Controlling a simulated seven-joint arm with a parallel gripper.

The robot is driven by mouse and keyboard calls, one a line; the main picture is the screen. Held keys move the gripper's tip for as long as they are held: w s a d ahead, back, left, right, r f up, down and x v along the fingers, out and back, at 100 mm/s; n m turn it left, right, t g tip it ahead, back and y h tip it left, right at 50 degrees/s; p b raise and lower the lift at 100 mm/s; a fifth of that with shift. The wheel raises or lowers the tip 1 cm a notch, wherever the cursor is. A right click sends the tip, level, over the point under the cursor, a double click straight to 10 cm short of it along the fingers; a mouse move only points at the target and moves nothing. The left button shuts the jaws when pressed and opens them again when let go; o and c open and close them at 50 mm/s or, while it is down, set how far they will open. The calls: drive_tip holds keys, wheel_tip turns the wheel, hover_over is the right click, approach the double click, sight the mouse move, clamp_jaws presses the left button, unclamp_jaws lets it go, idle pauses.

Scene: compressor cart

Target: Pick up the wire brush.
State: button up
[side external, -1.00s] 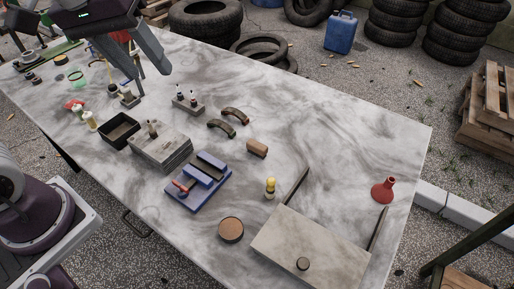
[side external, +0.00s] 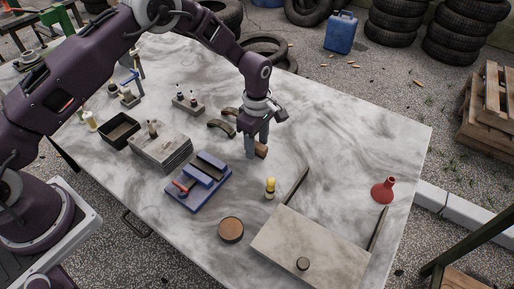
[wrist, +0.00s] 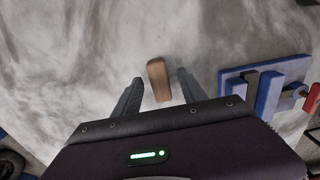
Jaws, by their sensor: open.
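The wire brush, as far as I can tell, is a small brown wooden block (side external: 262,150) on the marble-patterned table; no bristles show. In the wrist view the brush (wrist: 158,80) lies between and a little beyond my two fingers, with a gap on each side. My gripper (side external: 257,149) points down over the brush with its fingers apart and empty. In the side view the fingers hide part of the brush. How far the fingertips are above the table is hard to tell.
A blue vise-like fixture (side external: 211,184) and a grey stacked block (side external: 163,148) stand to the left. Two dark curved handles (side external: 222,127) lie just behind. A yellow-topped item (side external: 270,186) stands in front. The table to the right, toward the red funnel (side external: 384,190), is clear.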

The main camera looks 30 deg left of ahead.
sight(257, 144)
drive_tip(key=shift+f, duration=0.5)
clamp_jaws()
drive_tip(key=shift+r, duration=0.15)
wheel_tip(257, 144, up, 10)
drive_tip(key=shift+f, duration=0.1)
